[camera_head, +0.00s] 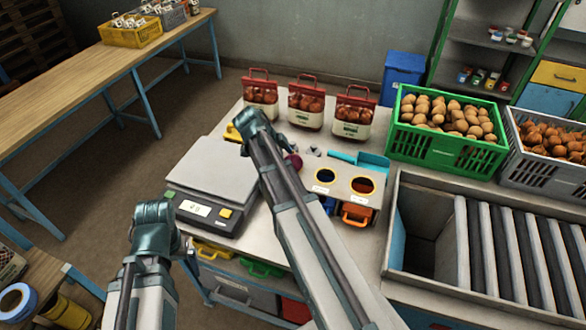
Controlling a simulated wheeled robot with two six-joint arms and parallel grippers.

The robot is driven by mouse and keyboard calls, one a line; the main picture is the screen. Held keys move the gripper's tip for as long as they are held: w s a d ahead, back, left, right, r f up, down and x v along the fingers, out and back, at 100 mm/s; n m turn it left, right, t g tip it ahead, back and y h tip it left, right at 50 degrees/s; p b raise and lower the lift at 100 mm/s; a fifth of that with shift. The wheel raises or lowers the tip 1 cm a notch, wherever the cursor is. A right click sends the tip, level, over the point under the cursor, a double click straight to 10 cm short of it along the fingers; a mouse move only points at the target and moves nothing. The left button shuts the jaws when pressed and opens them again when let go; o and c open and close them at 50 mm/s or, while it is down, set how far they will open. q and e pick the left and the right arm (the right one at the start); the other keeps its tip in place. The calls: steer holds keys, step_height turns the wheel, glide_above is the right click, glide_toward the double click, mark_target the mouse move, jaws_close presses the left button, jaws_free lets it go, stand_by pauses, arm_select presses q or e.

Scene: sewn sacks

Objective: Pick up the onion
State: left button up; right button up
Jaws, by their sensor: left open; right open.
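A small dark-red round thing (294,161), which looks like a red onion, lies on the table (228,122) just right of my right forearm, which partly hides it. Brown-orange onions (552,139) fill the grey crate (537,163) at the far right. My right gripper (256,124) is open above the table, in front of the left sack and up and left of the dark-red thing. My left gripper (154,214) is open at the lower left, in front of the scale. Both are seen from behind, so their fingertips are largely hidden.
Three filled sacks (353,112) stand along the back. A scale (212,172) sits at left. A green crate of potatoes (446,147) stands right of the sacks. A teal scoop (372,161) lies by a holder with two round holes (343,184). A roller conveyor (505,250) is at right.

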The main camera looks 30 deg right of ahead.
steer(key=c, duration=1.4)
steer(key=shift+c, duration=0.2)
arm_select(q)
steer(key=shift+r, duration=0.15)
arm_select(e)
steer(key=shift+r, duration=0.1)
